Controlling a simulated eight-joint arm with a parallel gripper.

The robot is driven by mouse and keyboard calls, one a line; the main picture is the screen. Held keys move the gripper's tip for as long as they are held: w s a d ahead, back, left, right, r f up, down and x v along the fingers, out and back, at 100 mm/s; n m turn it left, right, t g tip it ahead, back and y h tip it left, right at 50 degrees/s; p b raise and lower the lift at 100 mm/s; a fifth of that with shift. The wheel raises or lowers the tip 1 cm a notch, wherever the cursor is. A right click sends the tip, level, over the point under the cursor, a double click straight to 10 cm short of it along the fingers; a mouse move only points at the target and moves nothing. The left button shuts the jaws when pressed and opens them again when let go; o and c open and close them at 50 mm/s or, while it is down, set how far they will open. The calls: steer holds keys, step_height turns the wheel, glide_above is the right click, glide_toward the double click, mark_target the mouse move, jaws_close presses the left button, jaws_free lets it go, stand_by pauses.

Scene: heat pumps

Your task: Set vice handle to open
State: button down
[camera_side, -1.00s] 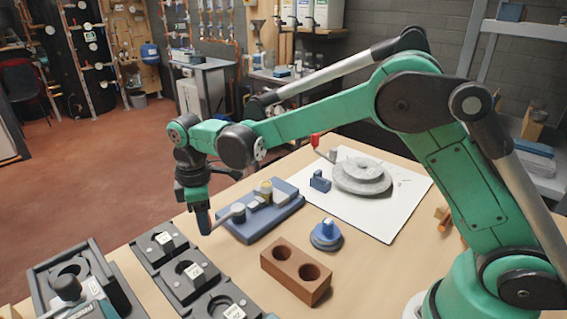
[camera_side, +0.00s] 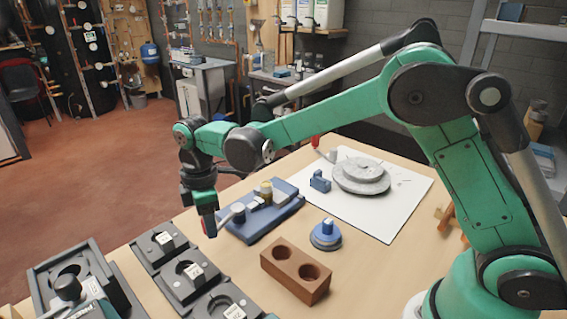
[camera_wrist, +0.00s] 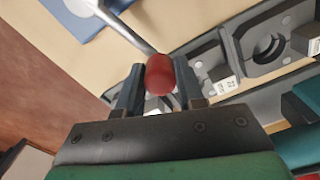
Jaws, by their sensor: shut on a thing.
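The vice is a blue block with metal parts (camera_side: 266,216) on the table in the side view. Its grey lever handle (camera_side: 232,216) sticks out to the left and ends in a red knob (camera_side: 210,228). My gripper (camera_side: 208,222) points down at this end, with its fingers closed on the knob. In the wrist view, the red knob (camera_wrist: 159,75) sits between both fingertips (camera_wrist: 158,82). The grey handle (camera_wrist: 122,28) runs from it to the upper left, toward the blue vice base (camera_wrist: 75,15). The fingers hide part of the knob.
Dark fixture trays (camera_side: 185,268) stand in front of the vice. A brown block with two holes (camera_side: 296,272) and a blue round piece (camera_side: 326,236) are to its right. Behind lies a white sheet (camera_side: 400,215) with grey discs (camera_side: 362,175). The table's left edge is near my gripper.

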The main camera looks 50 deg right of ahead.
steer(key=s+n, duration=0.1)
steer(key=s+d+n, duration=0.1)
steer(key=n, duration=0.1)
steer(key=shift+s, duration=0.1)
steer(key=shift+s+d+n, duration=0.3)
steer(key=shift+s+n, duration=0.1)
steer(key=shift+n, duration=0.35)
steer(key=shift+s+d+n, duration=0.3)
steer(key=shift+s+n, duration=0.1)
steer(key=shift+n, duration=0.35)
steer(key=c, duration=0.5)
jaws_free()
steer(key=shift+c, duration=0.2)
step_height(320, 180, up, 6)
steer(key=shift+f, duration=0.15)
